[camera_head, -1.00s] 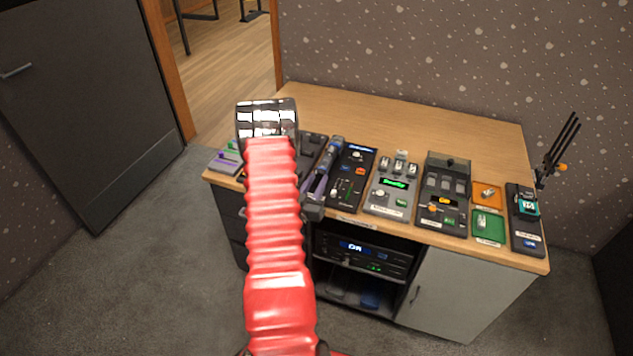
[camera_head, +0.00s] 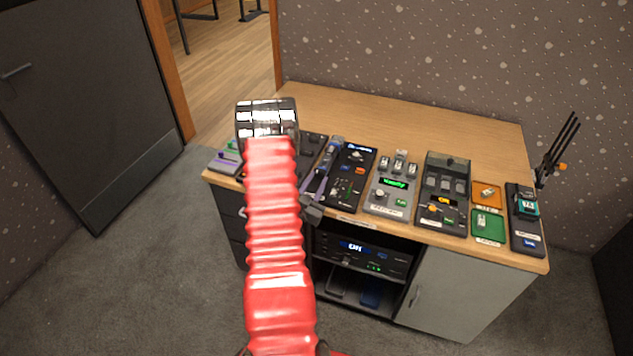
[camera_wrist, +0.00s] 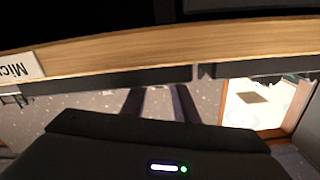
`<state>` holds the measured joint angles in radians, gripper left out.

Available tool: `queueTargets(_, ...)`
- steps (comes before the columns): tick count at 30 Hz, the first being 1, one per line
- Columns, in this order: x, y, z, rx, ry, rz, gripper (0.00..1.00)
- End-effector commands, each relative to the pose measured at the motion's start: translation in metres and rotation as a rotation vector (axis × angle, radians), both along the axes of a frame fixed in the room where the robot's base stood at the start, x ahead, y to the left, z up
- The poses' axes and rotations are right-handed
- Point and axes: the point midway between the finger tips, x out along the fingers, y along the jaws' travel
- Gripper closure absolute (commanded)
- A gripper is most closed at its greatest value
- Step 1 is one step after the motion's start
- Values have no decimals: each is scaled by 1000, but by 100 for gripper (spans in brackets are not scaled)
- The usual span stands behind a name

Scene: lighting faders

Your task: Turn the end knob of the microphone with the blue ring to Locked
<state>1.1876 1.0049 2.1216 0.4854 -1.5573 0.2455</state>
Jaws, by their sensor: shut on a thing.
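The blue ring and the end knob cannot be made out. My gripper (camera_head: 313,210) is at that near end, just over the front edge, partly behind my red arm.
The wooden desk (camera_head: 400,120) holds several control panels to the right, with a fader panel (camera_head: 352,178) close beside the microphone. Its front edge (camera_wrist: 110,55) crosses the wrist view, with a partly cut-off label (camera_wrist: 20,68). The back of the desk is clear.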

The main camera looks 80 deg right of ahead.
Motion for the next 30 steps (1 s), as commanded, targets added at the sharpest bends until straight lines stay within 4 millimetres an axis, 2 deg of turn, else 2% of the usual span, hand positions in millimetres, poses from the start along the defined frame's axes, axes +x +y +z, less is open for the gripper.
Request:
queueTargets(1,0,0,0,-1,0,0,72)
queueTargets(9,0,0,0,0,1,0,53)
queueTargets(20,1,4,0,1,1,1,53)
queueTargets(26,4,25,-1,2,2,2,53)
queueTargets(30,6,49,-1,3,2,3,53)
